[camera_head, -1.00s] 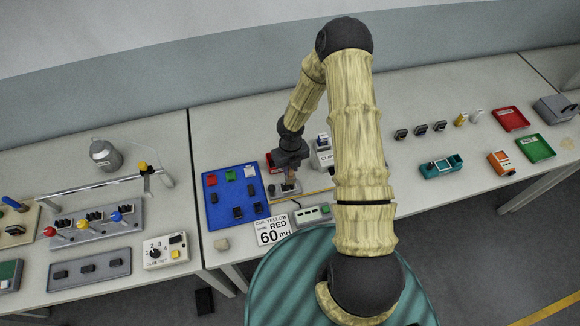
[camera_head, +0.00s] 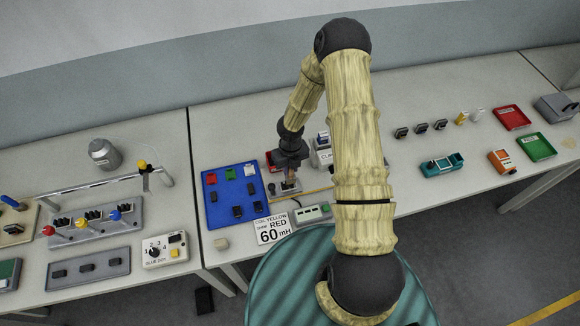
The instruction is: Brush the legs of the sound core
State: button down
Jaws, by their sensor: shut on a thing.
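My gripper (camera_head: 290,170) points down over a small grey fixture (camera_head: 277,194) just right of the blue board. It is shut on a small tan, brush-like piece (camera_head: 290,176), whose lower end is at or just above the fixture. Whether it touches anything there is too small to tell. Several dark core-like parts, one of them a dark part (camera_head: 237,211), sit on the blue board (camera_head: 222,220) with small red, green and white pieces. I cannot tell which core is the sound one, and legs are not discernible.
A label card (camera_head: 272,230) reading 60 mH lies in front, beside a grey-green device (camera_head: 312,213). A red box (camera_head: 271,161) and a white labelled box (camera_head: 324,157) stand close behind my gripper.

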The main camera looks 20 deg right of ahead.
jog(key=shift+a+f, duration=0.1)
jog(key=shift+a, duration=0.05)
jog(key=shift+a, duration=1.1)
jog(key=shift+d, duration=0.2)
jog(key=shift+d+p, duration=0.35)
jog(key=shift+d, duration=0.7)
jog(key=shift+a, duration=0.1)
jog(key=shift+a, duration=1.15)
jog(key=shift+d, duration=0.15)
jog(key=shift+d+p, duration=0.35)
jog(key=shift+d, duration=0.6)
